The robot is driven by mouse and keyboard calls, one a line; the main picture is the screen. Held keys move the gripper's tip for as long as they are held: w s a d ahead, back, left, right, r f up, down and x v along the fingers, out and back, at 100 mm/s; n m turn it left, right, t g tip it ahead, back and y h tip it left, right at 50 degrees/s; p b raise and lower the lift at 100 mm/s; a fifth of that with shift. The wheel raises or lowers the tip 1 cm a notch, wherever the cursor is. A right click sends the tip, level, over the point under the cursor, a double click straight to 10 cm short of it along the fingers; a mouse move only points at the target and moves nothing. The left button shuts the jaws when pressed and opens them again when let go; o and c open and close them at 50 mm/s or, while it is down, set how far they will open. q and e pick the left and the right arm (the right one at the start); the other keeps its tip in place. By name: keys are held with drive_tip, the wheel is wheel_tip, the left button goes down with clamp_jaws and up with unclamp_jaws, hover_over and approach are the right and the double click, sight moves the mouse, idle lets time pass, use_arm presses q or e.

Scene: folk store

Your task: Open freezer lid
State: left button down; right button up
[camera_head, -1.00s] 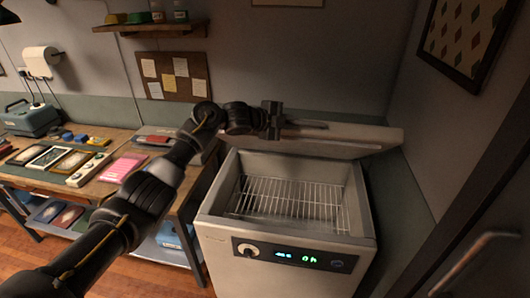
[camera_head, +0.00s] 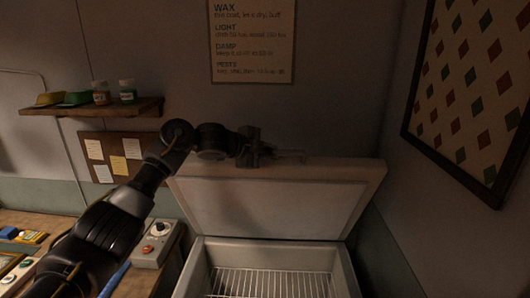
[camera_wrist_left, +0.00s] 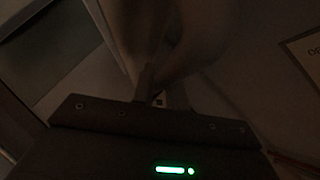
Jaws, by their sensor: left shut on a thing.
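The white chest freezer (camera_head: 197,270) stands in the lower middle of the head view, with a wire rack (camera_head: 270,284) inside. Its lid (camera_head: 275,208) is raised steeply at the back, with its inner face toward me. My left gripper (camera_head: 290,155) is at the lid's top edge, left of its middle, and is shut on the lid there. The left wrist view is dark; the gripper's fingers (camera_wrist_left: 160,85) meet a pale, blurred edge. My right gripper is not in view.
A workbench (camera_head: 40,224) with small items and a grey box with a dial (camera_head: 155,246) is left of the freezer. A shelf (camera_head: 95,107) and a cork board (camera_head: 117,157) hang on the back wall. A patterned picture (camera_head: 470,90) hangs on the right wall.

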use_arm(q)
drive_tip(key=shift+f, duration=0.2)
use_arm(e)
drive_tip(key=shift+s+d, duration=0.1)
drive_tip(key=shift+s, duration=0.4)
use_arm(q)
drive_tip(key=c, duration=1.4)
unclamp_jaws()
drive_tip(key=shift+d, duration=0.1)
drive_tip(key=shift+c, duration=0.2)
drive_tip(key=shift+o, duration=0.2)
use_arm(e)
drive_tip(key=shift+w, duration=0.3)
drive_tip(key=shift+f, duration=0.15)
